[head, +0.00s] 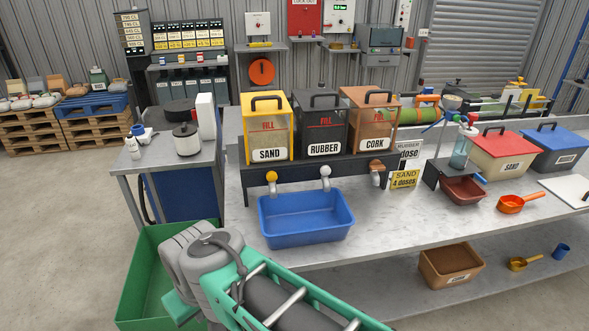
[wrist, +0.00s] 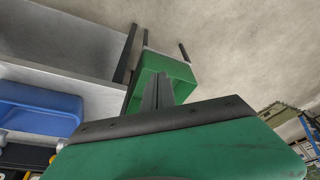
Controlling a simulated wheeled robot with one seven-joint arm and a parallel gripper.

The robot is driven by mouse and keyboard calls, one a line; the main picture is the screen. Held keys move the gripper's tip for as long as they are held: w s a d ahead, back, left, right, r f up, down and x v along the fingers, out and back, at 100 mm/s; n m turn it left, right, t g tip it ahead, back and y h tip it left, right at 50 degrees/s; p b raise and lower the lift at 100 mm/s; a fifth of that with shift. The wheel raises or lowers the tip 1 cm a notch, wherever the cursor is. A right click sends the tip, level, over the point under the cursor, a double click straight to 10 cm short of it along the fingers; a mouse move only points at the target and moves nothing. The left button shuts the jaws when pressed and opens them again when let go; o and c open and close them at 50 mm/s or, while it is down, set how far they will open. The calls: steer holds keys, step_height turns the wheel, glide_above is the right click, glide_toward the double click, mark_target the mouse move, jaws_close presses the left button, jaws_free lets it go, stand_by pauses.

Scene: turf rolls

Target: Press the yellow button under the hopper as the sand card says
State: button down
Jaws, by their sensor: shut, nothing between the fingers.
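The sand hopper (head: 264,126) is a yellow-framed box at the left of the row of three. The yellow button (head: 272,176) is on the spout below it. The yellow sand card (head: 405,179) reads "SAND 4 doses" and stands right of the hoppers. A blue tray (head: 300,222) sits on the bench below the spouts; it also shows in the wrist view (wrist: 38,108). My gripper (wrist: 160,88) is shut and empty in the wrist view, apart from the button. In the head view my arm is at the bottom and its fingertips cannot be made out.
The rubber hopper (head: 320,125) and cork hopper (head: 369,122) stand beside the sand one. A green bin (head: 147,270) is on the floor beside my arm; it also appears beyond my fingers (wrist: 183,72). A dark red tray (head: 462,190) and orange scoop (head: 511,204) lie on the bench's right.

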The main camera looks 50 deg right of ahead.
steer(key=w+d+f+m+t+y, duration=0.2)
steer(key=w+d+m+t, duration=0.2)
steer(key=w+d+m, duration=0.95)
steer(key=s+d+r+m+t, duration=0.1)
steer(key=d+m+t, duration=0.4)
steer(key=d, duration=1.5)
steer(key=shift+d+r+m+t+h, duration=0.35)
steer(key=shift+r+m, duration=0.35)
steer(key=shift+m, duration=0.55)
